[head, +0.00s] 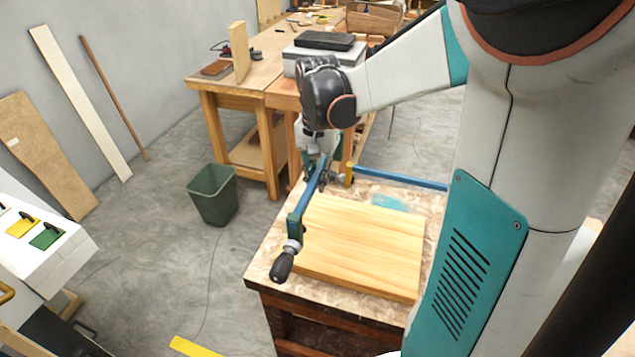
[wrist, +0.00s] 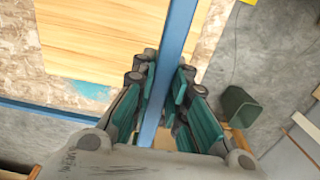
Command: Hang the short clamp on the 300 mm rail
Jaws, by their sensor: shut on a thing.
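My gripper (head: 318,168) is shut on the blue bar of a clamp (head: 301,208). The clamp's black handle (head: 283,265) hangs at its near end, by the left edge of the workbench. In the wrist view the blue bar (wrist: 178,30) runs between the teal finger pads of my gripper (wrist: 163,90). A second blue bar (head: 402,178), with a yellow part (head: 349,174) near its left end, lies along the back of the workbench; it also shows in the wrist view (wrist: 45,110). I cannot pick out the 300 mm rail. Which clamp is shorter I cannot tell.
A pale wooden panel (head: 360,245) lies on the chipboard workbench top (head: 265,268). A green bin (head: 213,195) stands on the floor to the left. A white unit (head: 35,255) with yellow and green plates is at far left. A wooden table (head: 225,92) stands behind.

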